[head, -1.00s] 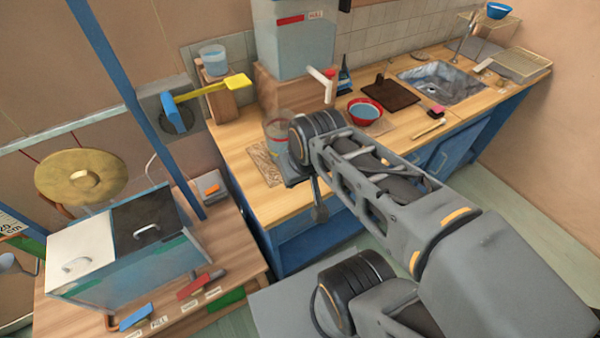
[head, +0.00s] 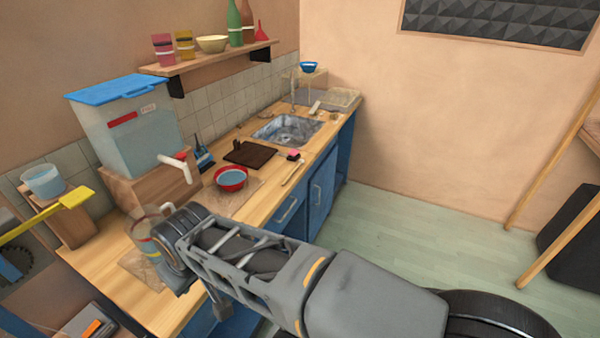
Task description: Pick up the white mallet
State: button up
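A thin wooden stick with a pale head, which looks like the white mallet (head: 292,174), lies on the wooden counter (head: 262,197) near its front edge, right of the red bowl.
Around the mallet are a pink and black sponge (head: 294,155), a red bowl of water (head: 231,178), a dark board (head: 250,153) and a sink (head: 287,130). A water tank (head: 130,130) with a white tap stands left. Open floor (head: 400,220) lies right of the cabinets.

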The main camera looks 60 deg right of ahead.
aim_at(301, 161)
jog(key=z, duration=2.65)
jog(key=i, duration=3.05)
jog(key=u, duration=2.5)
